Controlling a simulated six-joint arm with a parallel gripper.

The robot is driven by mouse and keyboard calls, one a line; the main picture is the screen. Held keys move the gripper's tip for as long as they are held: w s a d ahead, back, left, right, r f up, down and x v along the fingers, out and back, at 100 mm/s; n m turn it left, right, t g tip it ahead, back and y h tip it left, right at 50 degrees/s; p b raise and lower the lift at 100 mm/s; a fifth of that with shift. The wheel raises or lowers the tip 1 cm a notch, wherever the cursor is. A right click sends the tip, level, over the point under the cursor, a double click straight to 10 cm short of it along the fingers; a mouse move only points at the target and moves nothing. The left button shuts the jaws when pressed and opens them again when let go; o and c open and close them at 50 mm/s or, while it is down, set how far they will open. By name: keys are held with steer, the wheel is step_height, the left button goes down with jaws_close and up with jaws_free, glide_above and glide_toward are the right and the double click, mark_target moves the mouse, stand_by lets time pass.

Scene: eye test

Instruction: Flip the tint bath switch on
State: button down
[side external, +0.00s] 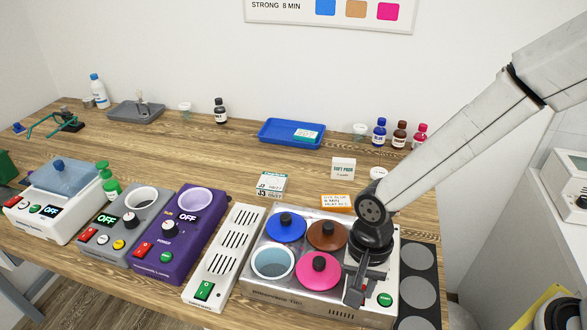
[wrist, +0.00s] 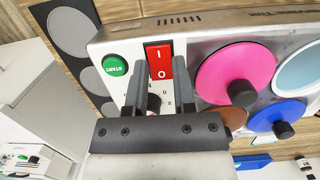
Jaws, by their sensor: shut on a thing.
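The tint bath (side external: 259,296) is a pale metal box near the table's front, with blue, brown and pink lids and one open well of light blue liquid. Its red rocker switch (wrist: 158,63), marked I and O, shows red in the wrist view, beside the green START button (wrist: 115,66).
The pink lid (side external: 319,279) stands close beside my gripper. A white vented strip (side external: 224,258) with a green switch is left of the bath, then a purple unit (side external: 181,262) reading OFF. A dark mat with grey discs (side external: 418,292) lies on the right.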

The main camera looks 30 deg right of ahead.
stand_by(0.3)
steer(key=shift+c, duration=2.2)
jaws_free()
steer(key=shift+r, duration=0.2)
steer(key=shift+w+d+r, duration=0.1)
steer(key=shift+d+r, duration=0.05)
steer(key=shift+r, duration=1.1)
steer(key=shift+w+d+r, duration=0.1)
steer(key=shift+w+r, duration=0.05)
steer(key=shift+r, duration=1.05)
steer(key=shift+w+d+r, duration=0.1)
steer(key=shift+d+r, duration=0.05)
steer(key=shift+r, duration=1.1)
steer(key=d+n, duration=0.1)
steer(key=d, duration=0.2)
steer(key=w+d+f+n+t, duration=0.1)
steer(key=d, duration=0.1)
steer(key=d+n+t, duration=0.1)
steer(key=d, duration=0.2)
steer(key=shift+w+d+f+n, duration=0.15)
steer(key=shift+w+d+n, duration=0.15)
steer(key=shift+w+d, duration=0.05)
steer(key=s+d+f+n+t+h, duration=0.1)
steer(key=d+n, duration=0.4)
steer(key=d, duration=0.5)
steer(key=shift+s+f+t, duration=0.2)
steer(key=shift+t, duration=0.2)
